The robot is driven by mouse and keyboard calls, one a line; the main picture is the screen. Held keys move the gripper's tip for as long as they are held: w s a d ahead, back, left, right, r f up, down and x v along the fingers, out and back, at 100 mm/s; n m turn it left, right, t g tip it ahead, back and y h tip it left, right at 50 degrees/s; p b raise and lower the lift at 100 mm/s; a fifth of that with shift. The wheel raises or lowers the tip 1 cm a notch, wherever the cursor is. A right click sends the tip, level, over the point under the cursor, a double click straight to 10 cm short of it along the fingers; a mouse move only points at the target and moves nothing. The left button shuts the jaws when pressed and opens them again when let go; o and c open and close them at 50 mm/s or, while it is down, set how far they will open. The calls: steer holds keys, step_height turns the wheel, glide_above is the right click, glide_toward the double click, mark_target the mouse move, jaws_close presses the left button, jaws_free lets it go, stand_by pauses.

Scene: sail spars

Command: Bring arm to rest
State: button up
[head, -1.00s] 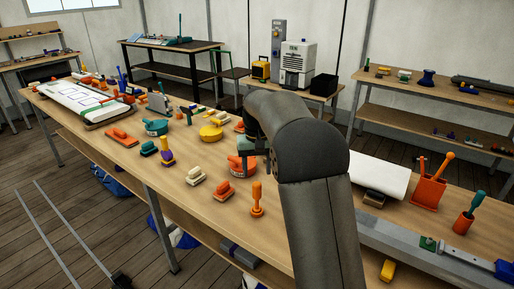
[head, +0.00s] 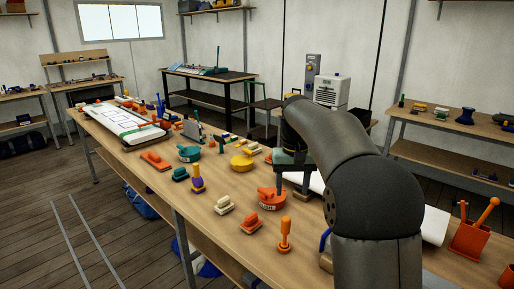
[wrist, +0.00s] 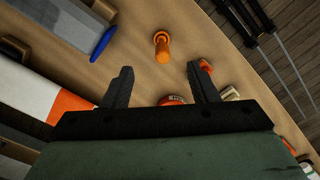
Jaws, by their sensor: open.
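My arm bends over the right half of the long wooden workbench (head: 240,225) in the head view. My gripper (head: 293,180) points down above the bench, to the right of an orange round pot-like item (head: 268,200). In the wrist view the two dark fingers of my gripper (wrist: 160,85) stand wide apart with nothing between them. An orange upright handle-like tool (wrist: 162,45) stands on the bench beyond the fingertips. It also shows in the head view (head: 285,236), in front of the gripper.
A white panel (head: 120,123) lies at the far left end of the bench. Cream and orange blocks, a yellow disc (head: 241,161) and a teal pot (head: 189,154) crowd the bench middle. An orange box (head: 470,240) with tools stands at right. Floor at left holds two rails.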

steer(key=s+f, duration=0.4)
steer(key=s, duration=0.7)
steer(key=s+f, duration=0.4)
steer(key=s, duration=0.7)
steer(key=s+f, duration=0.5)
steer(key=s, duration=0.6)
steer(key=shift+a+n+t, duration=0.2)
steer(key=shift+n+t, duration=0.1)
steer(key=shift+n, duration=0.1)
